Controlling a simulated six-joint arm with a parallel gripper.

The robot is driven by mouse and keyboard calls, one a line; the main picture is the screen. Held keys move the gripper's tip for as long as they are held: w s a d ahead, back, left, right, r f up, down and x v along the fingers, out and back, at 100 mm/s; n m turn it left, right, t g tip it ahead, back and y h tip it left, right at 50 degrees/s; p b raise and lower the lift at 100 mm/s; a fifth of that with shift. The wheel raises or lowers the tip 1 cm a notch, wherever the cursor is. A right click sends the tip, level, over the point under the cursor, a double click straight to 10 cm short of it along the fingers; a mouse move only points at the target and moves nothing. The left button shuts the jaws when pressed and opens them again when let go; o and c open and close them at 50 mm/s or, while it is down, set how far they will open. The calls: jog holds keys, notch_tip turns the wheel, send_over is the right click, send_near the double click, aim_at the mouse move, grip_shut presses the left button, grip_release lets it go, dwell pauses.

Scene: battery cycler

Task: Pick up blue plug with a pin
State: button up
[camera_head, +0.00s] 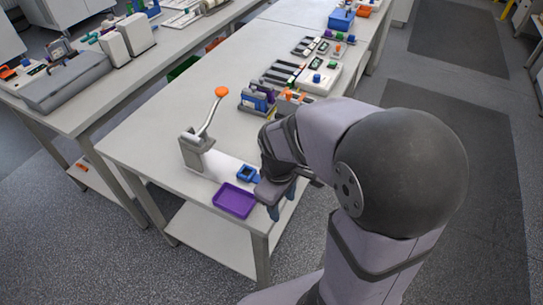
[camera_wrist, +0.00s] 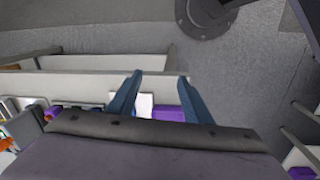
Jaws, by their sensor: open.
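I cannot clearly make out a blue plug with a pin in either view. A small blue square piece with a dark centre (camera_head: 248,173) lies on the bench beside the purple tray (camera_head: 235,200), and I cannot tell if it is the plug. My gripper (camera_head: 282,201) is at the front right corner of the bench, right of the purple tray, with its blue fingers pointing down. In the wrist view my gripper (camera_wrist: 162,92) has its fingers apart, with nothing held between them. Purple and white surfaces show behind the fingers there.
A grey stand with an orange-knobbed lever (camera_head: 196,152) is left of the blue piece. A rack with blue and purple items (camera_head: 258,100) and a white device with coloured knobs (camera_head: 320,76) stand farther back. The bench's left middle (camera_head: 185,110) is bare.

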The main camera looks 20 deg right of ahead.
jog(key=shift+w+d+f+n+t+h+p, duration=0.1)
jog(key=shift+w+d+n+t+h+p, duration=0.35)
jog(key=shift+w+n, duration=2.8)
jog(key=shift+w+d+r+n+t+h+p, duration=0.1)
jog(key=shift+w+d+n+t+h+p, duration=0.35)
jog(key=shift+w+n, duration=2.8)
jog(key=shift+w+d+f+n+t+h+p, duration=0.1)
jog(key=shift+w+d+n+t+h+p, duration=0.3)
jog(key=shift+w+n, duration=2.85)
jog(key=shift+p+x, duration=0.35)
jog(key=shift+x, duration=1.65)
jog(key=shift+s, duration=0.15)
grip_shut()
